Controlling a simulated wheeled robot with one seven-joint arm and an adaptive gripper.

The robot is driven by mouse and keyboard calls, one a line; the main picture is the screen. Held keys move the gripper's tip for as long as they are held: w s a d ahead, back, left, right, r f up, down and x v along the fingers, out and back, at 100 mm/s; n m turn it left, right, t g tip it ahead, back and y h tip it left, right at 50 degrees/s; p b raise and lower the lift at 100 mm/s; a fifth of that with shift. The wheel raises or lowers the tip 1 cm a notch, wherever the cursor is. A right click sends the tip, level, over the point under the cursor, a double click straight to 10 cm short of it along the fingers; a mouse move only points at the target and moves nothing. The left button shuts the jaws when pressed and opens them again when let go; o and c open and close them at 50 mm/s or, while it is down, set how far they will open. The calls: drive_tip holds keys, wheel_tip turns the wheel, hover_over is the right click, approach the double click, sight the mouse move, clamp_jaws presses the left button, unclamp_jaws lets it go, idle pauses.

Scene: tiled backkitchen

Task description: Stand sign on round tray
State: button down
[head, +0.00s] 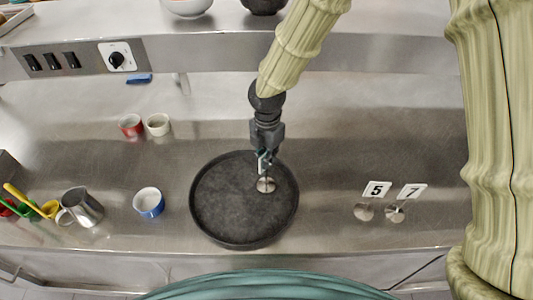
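The round tray (220,218) is dark and shallow-rimmed, and lies on the steel counter left of the middle. A sign (266,186) shows its round silver base over the right-upper part of the tray. Its upper part is mostly hidden by my gripper (264,164), which points down and appears shut on it. The sign looks roughly upright; I cannot tell whether its base touches the tray. Two more signs stand right of the tray, a "5" sign (376,189) and a "7" sign (412,192), both on round silver bases.
A blue cup (149,203) and a metal jug (82,208) stand left of the tray. A red cup (131,125) and a white cup (158,124) stand behind. Colourful utensils (30,206) lie far left. The counter between tray and standing signs is clear.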

drive_tip(key=shift+s+d, duration=0.1)
drive_tip(key=shift+f, duration=0.1)
drive_tip(key=c, duration=1.6)
unclamp_jaws()
drive_tip(key=shift+c, duration=0.2)
wheel_tip(320, 180, up, 12)
drive_tip(key=b, duration=0.3)
